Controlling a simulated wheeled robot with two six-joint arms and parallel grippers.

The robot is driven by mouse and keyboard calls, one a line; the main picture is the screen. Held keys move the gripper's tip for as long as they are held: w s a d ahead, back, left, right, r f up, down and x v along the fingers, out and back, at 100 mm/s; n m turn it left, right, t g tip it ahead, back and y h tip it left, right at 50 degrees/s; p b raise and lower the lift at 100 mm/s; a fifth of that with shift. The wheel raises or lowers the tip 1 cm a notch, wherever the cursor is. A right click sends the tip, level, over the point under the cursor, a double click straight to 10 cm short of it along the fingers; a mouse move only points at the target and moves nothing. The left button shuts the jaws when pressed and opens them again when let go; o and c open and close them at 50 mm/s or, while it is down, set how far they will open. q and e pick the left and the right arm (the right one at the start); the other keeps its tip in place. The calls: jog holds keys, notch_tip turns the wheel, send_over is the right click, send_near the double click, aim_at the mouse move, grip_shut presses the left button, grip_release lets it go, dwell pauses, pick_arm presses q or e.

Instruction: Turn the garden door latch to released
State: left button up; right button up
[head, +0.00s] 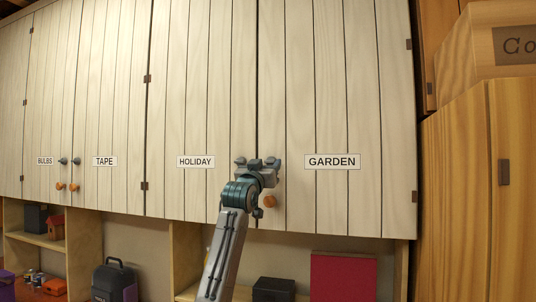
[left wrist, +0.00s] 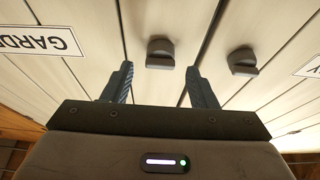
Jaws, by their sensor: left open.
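The garden door (head: 335,110), pale planks with a GARDEN label (head: 332,162), is closed flush with its neighbour. My left gripper (head: 265,163) is in front of its left edge, fingers spread and empty. In the left wrist view, turned upside down, the dark garden latch (left wrist: 160,52) lies beyond and midway between the open fingertips (left wrist: 160,68), with no contact visible. Its grip piece looks crosswise to the planks. In the head view the gripper largely hides this latch. An orange knob (head: 269,201) sits below it. My right gripper is out of view.
The holiday door's dark latch (head: 240,161) is close by on the left; it also shows in the left wrist view (left wrist: 242,60). Open shelves below hold a red panel (head: 343,275) and a dark box (head: 273,289). A wooden cabinet (head: 455,190) stands at the right.

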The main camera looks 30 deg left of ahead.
pick_arm(q)
jog(key=shift+p+x, duration=0.35)
jog(key=shift+x, duration=0.7)
